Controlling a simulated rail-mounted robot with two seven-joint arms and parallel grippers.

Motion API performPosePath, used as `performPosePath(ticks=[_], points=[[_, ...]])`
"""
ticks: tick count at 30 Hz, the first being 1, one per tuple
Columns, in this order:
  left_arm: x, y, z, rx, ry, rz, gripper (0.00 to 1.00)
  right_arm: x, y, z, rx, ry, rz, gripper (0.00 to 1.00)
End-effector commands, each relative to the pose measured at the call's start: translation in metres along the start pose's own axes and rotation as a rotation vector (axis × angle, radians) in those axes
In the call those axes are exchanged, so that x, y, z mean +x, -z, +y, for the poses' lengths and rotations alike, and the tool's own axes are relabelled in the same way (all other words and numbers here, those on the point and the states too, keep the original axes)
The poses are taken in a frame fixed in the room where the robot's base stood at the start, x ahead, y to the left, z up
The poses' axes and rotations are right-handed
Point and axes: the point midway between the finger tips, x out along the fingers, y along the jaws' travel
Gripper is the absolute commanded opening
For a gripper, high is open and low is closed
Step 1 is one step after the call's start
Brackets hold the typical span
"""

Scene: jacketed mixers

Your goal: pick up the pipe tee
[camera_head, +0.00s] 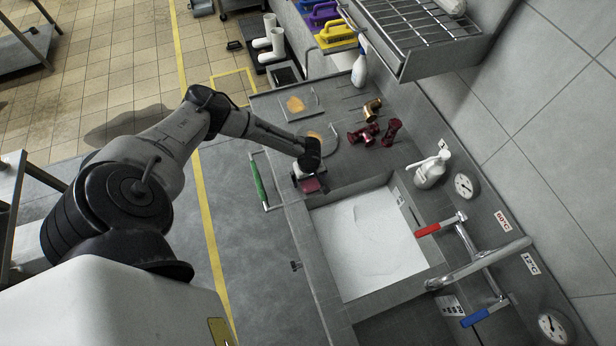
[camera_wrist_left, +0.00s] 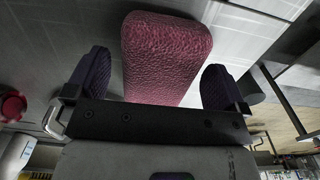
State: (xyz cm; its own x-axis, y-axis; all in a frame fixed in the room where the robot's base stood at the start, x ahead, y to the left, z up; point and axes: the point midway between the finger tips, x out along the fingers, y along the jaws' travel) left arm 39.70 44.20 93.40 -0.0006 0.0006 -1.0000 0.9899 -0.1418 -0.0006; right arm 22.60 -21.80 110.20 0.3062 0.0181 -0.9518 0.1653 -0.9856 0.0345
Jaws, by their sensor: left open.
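My left gripper (camera_head: 308,175) is over the counter just behind the sink's far left corner, pointing down. In the left wrist view its two dark fingers (camera_wrist_left: 160,92) are apart, with a pink textured block (camera_wrist_left: 165,55) between them; I cannot tell if they touch it. The block also shows in the head view (camera_head: 312,186). A brass fitting (camera_head: 372,109) and two dark red fittings (camera_head: 364,133) (camera_head: 391,132) lie on the counter to the right of the gripper. They are too small to tell which is the pipe tee. My right gripper is out of view.
The sink (camera_head: 365,245) has a red-handled and a blue-handled tap. A white bottle (camera_head: 430,171) and a spray bottle (camera_head: 360,66) stand on the counter. A green-handled bar (camera_head: 258,181) is along the front edge. A wire rack (camera_head: 415,30) overhangs at the back.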

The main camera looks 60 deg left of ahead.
Motion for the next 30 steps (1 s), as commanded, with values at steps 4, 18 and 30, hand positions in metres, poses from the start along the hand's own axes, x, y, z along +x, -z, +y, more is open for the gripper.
performPosePath(ticks=[4, 18, 30], points=[[0.0059, -0.0002, 0.0003, 0.000, -0.001, 0.000, 1.00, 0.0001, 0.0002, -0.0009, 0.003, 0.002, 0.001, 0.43], [0.0058, -0.0001, 0.0000, 0.000, -0.001, 0.000, 0.74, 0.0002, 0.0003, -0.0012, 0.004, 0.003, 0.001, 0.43], [0.0056, 0.0000, 0.0000, 0.000, -0.001, 0.000, 0.51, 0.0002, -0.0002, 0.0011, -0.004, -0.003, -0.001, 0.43]])
